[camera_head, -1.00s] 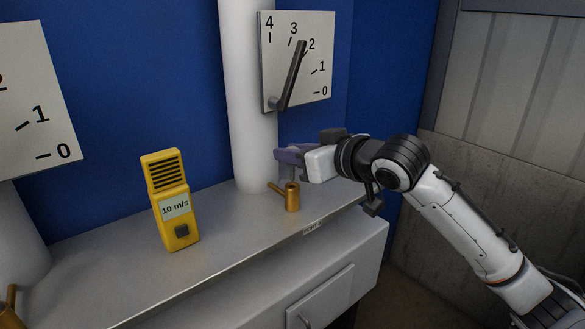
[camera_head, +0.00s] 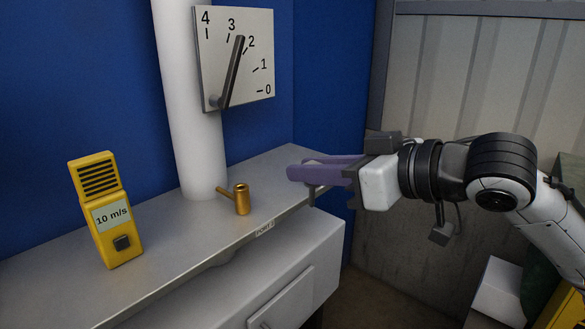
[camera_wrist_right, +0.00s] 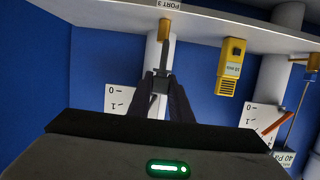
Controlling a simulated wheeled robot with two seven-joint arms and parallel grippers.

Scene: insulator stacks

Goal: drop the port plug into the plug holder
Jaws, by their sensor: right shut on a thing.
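My right gripper (camera_head: 303,172), with purple fingers, is shut over the right end of the shelf, apart from the brass port. In the right wrist view its dark fingers (camera_wrist_right: 160,78) close on a small dark grey piece (camera_wrist_right: 160,86), which I take for the port plug. In the head view only a bit of grey shows below the fingers. The brass port (camera_head: 241,200) with its side spout stands upright on the shelf beside a PORT label; it also shows in the right wrist view (camera_wrist_right: 165,29). I cannot pick out the plug holder. My left gripper is not in view.
The grey shelf (camera_head: 185,243) carries a yellow 10 m/s meter (camera_head: 106,212) at left. A white column (camera_head: 190,100) with a dial plate (camera_head: 255,75) rises behind the port. A white box (camera_head: 497,290) stands low at right. The shelf's right end looks clear.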

